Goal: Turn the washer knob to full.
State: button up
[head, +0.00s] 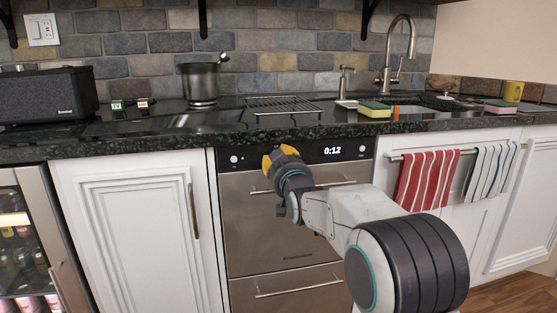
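The washer (265,215) is a stainless steel drawer unit under the dark counter. Its black control panel (312,154) carries a lit display (332,150) reading 0:12. A small pale round control (234,160) shows at the panel's left, and another (362,149) at its right. I cannot tell which is the knob or how it is set. My gripper (279,156) is in front of the panel, left of the display, with yellow fingertips toward it. It covers part of the panel. Whether it touches the panel, or is open or shut, I cannot tell.
White cabinets flank the washer. Red and striped towels (428,180) hang from a rail at right. The counter above holds a pot (201,83), a rack (283,105), a sponge (374,109) and a black speaker (47,95). A glass-door cooler (28,240) stands at left.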

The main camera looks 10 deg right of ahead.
jog(key=shift+f, duration=0.1)
grip_shut()
jog(key=shift+m, duration=0.5)
jog(key=m, duration=2.2)
jog(key=shift+a+m, duration=0.1)
jog(key=shift+m, duration=0.2)
jog(key=shift+r+m, duration=0.25)
jog(key=shift+m, duration=0.05)
jog(key=o, duration=0.6)
grip_release()
